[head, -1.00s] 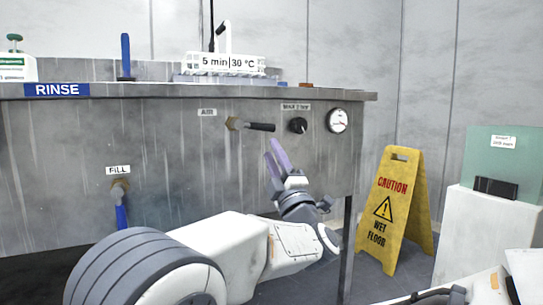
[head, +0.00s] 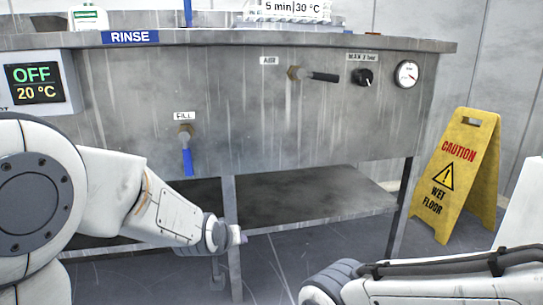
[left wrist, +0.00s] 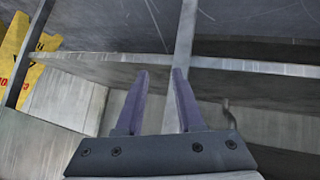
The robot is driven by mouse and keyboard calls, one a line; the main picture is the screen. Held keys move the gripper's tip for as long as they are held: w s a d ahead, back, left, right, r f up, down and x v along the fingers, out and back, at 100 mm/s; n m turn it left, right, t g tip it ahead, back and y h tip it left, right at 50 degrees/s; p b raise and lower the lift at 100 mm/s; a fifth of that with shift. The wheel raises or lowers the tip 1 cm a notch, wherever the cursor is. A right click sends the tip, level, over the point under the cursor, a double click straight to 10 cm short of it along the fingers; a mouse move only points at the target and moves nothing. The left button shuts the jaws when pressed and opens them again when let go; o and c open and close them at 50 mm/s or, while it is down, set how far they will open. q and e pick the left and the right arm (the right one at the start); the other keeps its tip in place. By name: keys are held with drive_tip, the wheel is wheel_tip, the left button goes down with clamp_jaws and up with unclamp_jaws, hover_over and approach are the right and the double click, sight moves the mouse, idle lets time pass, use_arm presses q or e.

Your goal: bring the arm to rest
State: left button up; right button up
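My left arm comes in from the left in the head view. Its left gripper (head: 240,236) is low in front of a leg of the steel rinse bench, mostly hidden behind its own wrist. In the left wrist view the gripper (left wrist: 158,75) shows two purple fingers apart with nothing between them. A bench leg and the lower shelf's edge lie beyond the fingers. My right arm (head: 430,284) lies at the bottom right of the head view. Its gripper is not in view.
The rinse bench (head: 240,75) carries an AIR valve (head: 300,74), a black knob (head: 362,77), a gauge (head: 406,74), a FILL valve (head: 186,148) and a display reading OFF 20 °C (head: 34,84). A lower shelf (head: 310,190) lies below. A yellow caution sign (head: 455,175) stands right.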

use_arm(q)
drive_tip(key=s+a+f+m+g+y, duration=0.1)
drive_tip(key=s+a+f+g, duration=0.3)
drive_tip(key=s, duration=0.5)
drive_tip(key=s+a+f+g+y, duration=0.1)
drive_tip(key=s+a+f+g, duration=0.1)
drive_tip(key=s+a+f, duration=0.55)
drive_tip(key=s+d+r+m+g+p, duration=0.1)
drive_tip(key=s+d+r+m+p, duration=0.3)
drive_tip(key=r+p, duration=0.75)
drive_tip(key=s+d+r+m+g+h+p, duration=0.1)
drive_tip(key=s+d+r+p, duration=0.65)
drive_tip(key=r, duration=0.75)
drive_tip(key=s+d+r+m+g+p, duration=0.1)
drive_tip(key=s+d+r+m+p, duration=0.25)
drive_tip(key=r+p, duration=0.9)
wheel_tip(320, 180, up, 37)
drive_tip(key=p, duration=3.6)
drive_tip(key=shift+s+d+f+n, duration=0.15)
drive_tip(key=shift+s+d+n, duration=0.1)
drive_tip(key=shift+s+n, duration=0.1)
